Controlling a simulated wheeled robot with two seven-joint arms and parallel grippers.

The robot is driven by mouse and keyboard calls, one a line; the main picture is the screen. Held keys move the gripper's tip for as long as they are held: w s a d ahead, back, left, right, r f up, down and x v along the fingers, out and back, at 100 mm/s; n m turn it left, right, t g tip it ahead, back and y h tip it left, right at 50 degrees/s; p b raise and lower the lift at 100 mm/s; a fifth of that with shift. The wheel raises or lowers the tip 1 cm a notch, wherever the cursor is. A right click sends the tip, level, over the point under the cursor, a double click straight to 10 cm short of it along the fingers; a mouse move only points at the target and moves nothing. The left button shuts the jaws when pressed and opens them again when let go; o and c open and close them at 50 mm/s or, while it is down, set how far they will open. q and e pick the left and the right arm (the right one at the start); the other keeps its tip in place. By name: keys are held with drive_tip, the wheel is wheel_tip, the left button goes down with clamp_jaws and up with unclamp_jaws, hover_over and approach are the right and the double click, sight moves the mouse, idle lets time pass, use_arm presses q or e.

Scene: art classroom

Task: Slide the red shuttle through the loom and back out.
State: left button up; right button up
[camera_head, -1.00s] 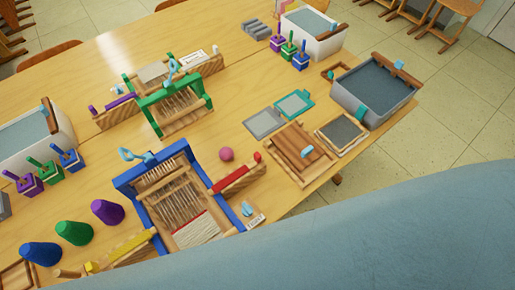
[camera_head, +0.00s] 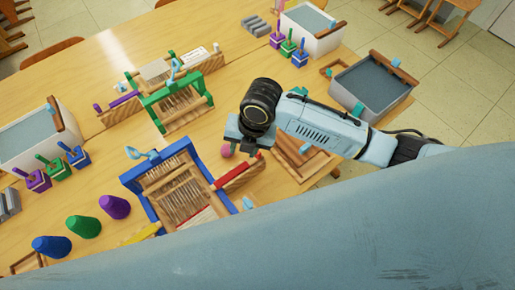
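The blue-framed loom (camera_head: 130,178) stands on the table left of centre, with pale warp threads and a red line across its lower part. The red shuttle (camera_head: 233,175) lies on a wooden rest at the loom's right side. My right gripper (camera_head: 243,148) points down above the far right end of the shuttle's rest, close to the pink ball (camera_head: 226,150). Its fingers are small and dark here, so I cannot tell whether they are open or touching anything. My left gripper is out of view.
A green-framed loom (camera_head: 146,104) stands behind. A yellow shuttle (camera_head: 142,235) lies left of the blue loom. Purple, green and blue cones (camera_head: 84,226) stand at left. A grey bin (camera_head: 345,93) is at far right. A pale blue surface hides the near table edge.

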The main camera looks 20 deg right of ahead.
sight(237, 169)
drive_tip(key=w+d+r+n+h, duration=0.2)
drive_tip(key=d+r+n, duration=0.2)
drive_tip(key=n, duration=0.5)
drive_tip(key=shift+g, duration=0.4)
drive_tip(key=f, duration=1.3)
drive_tip(key=shift+w+d, duration=0.2)
drive_tip(key=shift+d, duration=0.05)
clamp_jaws()
